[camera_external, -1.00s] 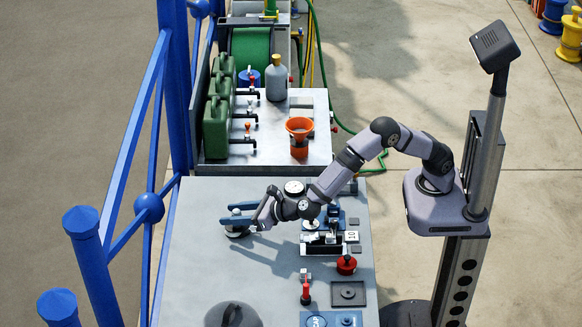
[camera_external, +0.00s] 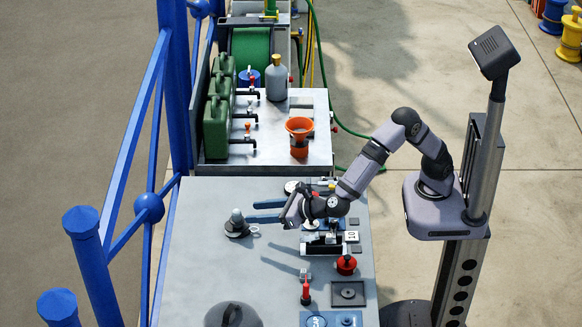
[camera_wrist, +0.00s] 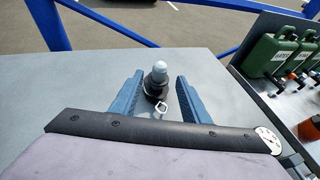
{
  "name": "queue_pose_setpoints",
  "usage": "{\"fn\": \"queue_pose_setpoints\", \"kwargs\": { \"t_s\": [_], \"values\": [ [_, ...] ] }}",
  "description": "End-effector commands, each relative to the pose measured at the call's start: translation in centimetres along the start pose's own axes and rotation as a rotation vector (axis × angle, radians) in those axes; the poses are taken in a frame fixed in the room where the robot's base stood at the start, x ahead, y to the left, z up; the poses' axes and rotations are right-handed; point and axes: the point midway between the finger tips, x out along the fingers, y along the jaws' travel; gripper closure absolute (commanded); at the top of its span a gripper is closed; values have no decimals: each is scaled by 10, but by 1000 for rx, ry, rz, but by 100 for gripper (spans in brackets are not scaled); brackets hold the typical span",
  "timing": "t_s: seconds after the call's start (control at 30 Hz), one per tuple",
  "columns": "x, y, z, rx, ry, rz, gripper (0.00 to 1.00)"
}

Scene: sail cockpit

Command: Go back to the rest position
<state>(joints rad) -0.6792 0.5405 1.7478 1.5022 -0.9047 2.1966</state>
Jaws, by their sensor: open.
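My gripper (camera_external: 264,211) is open, with its two blue fingers pointing left above the grey table (camera_external: 190,270). A small dark-based fitting with a pale grey rounded top (camera_external: 237,222) stands upright on the table, left of the fingertips. In the wrist view the same fitting (camera_wrist: 157,75) shows beyond and between the spread fingers (camera_wrist: 155,93), with a small metal ring (camera_wrist: 160,110) on its near side. Nothing is held. My wrist hides part of the table behind it.
A black-and-white device (camera_external: 322,243) lies below my wrist. A red knob (camera_external: 346,264), a red-handled tool (camera_external: 306,292) and a dark dome (camera_external: 233,315) stand nearer the front. Green cans (camera_external: 216,128) and an orange funnel (camera_external: 299,130) are on the far bench. A blue railing (camera_external: 130,170) borders the left.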

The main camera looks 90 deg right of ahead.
Motion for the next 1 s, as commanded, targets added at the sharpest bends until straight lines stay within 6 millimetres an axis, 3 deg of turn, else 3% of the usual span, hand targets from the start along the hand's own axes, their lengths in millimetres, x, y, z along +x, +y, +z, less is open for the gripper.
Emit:
{"fn": "queue_pose_setpoints", "kwargs": {
  "t_s": [0.23, 0.37, 0.47, 0.63, 0.77, 0.87, 1.0],
  "values": [
    [-1, 0, 7, -32, 0, 14, 58],
    [-3, -2, 30, -171, 1, 73, 58],
    [-8, -4, 53, -372, -1, 155, 58],
    [-31, -17, 88, -875, -16, 351, 58],
    [-60, -40, 94, -1311, -37, 528, 58],
    [-89, -68, 91, -1640, -57, 678, 58],
    [-139, -120, 79, -2077, -95, 932, 58]
  ]
}}
